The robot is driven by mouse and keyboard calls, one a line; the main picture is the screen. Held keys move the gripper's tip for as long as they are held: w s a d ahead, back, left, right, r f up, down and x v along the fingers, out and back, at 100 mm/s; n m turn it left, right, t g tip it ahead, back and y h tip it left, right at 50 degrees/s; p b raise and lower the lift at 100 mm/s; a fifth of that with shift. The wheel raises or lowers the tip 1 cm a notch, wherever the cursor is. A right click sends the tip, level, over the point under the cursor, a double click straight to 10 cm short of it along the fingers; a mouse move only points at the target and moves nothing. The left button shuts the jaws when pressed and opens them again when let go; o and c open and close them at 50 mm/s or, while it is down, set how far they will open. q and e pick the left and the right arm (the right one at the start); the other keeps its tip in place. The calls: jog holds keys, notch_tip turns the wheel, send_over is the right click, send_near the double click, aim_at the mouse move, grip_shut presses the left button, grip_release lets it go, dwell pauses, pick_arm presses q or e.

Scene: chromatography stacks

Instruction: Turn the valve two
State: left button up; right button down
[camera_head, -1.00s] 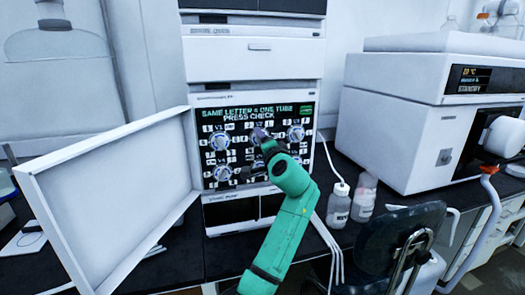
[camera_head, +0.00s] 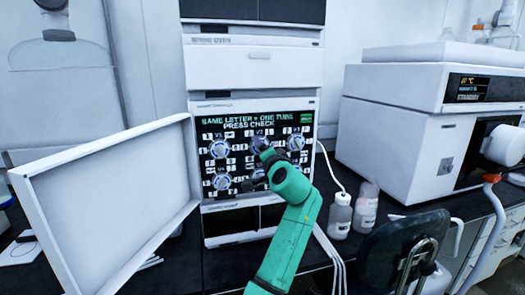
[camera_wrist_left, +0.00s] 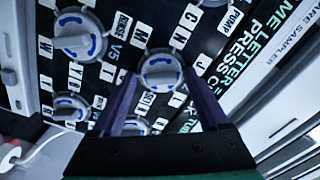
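The valve panel (camera_head: 205,173) on the white stacked instrument has several round white knobs with blue marks, under green text about the same letter and one tube. Valve two (camera_wrist_left: 160,70) is the upper middle knob, mostly covered by my gripper in the head view. My left gripper (camera_head: 260,143), on a green arm, reaches up to this knob. In the left wrist view the dark fingers (camera_wrist_left: 158,88) are apart, with the knob between and just beyond their tips. I cannot tell whether they touch it. The V5 knob (camera_wrist_left: 80,35) is nearby. My right gripper is out of view.
An open white door panel (camera_head: 110,205) stands left of the instrument. Small bottles (camera_head: 340,216) and white tubing are on the dark bench to the right, beside a large white instrument (camera_head: 400,140). A dark chair (camera_head: 385,250) is in front.

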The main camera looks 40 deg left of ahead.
pick_arm(q)
jog(key=b+v, duration=0.3)
jog(key=v, duration=1.1)
jog(key=shift+s+d, duration=0.2)
jog(key=shift+d, duration=0.05)
jog(key=shift+r, duration=0.1)
